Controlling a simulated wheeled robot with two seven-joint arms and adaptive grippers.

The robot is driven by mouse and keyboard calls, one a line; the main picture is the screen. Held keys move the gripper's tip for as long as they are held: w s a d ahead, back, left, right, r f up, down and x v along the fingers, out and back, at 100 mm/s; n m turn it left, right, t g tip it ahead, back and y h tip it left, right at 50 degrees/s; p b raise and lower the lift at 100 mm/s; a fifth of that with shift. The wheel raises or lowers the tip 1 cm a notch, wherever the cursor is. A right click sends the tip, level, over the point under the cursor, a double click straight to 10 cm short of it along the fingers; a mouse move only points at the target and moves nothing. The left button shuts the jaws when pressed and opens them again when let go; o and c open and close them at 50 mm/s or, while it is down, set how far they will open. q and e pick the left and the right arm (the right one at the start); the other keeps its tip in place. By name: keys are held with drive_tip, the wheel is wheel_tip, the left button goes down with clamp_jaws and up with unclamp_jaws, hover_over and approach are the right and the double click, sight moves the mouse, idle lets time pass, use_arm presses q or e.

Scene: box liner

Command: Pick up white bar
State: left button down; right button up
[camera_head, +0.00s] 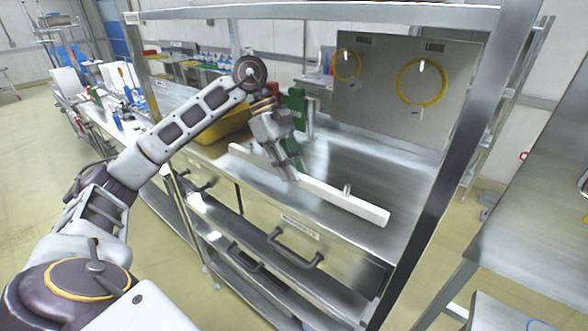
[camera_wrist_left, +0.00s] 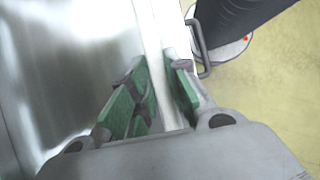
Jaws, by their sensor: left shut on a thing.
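The white bar (camera_head: 343,200) is long and thin and lies along the front edge of the metal workbench in the head view. My left gripper (camera_head: 291,172) reaches down over the bar, left of its middle. In the left wrist view, the green fingers of my left gripper (camera_wrist_left: 166,92) stand on either side of the white bar (camera_wrist_left: 151,38) and are shut on it. I cannot tell whether the bar is lifted off the bench. The gripper hides a short part of the bar. My right gripper is not in view.
The steel bench top (camera_head: 345,160) is clear behind the bar. A yellow bin (camera_head: 226,127) and a green object (camera_head: 296,104) stand behind my left arm. Metal posts (camera_head: 436,185) frame the bench. Yellow rings (camera_head: 422,82) hang on the back panel. Drawers with handles (camera_head: 295,250) are below.

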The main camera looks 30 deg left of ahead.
use_arm(q)
drive_tip(key=shift+s+a+f+b, duration=0.1)
drive_tip(key=shift+s+b, duration=0.3)
drive_tip(key=shift+s, duration=0.65)
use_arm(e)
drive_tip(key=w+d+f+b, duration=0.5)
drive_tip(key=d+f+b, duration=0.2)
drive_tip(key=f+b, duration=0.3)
use_arm(q)
drive_tip(key=s+a+b, duration=0.1)
drive_tip(key=s+b, duration=0.5)
drive_tip(key=s, duration=0.9)
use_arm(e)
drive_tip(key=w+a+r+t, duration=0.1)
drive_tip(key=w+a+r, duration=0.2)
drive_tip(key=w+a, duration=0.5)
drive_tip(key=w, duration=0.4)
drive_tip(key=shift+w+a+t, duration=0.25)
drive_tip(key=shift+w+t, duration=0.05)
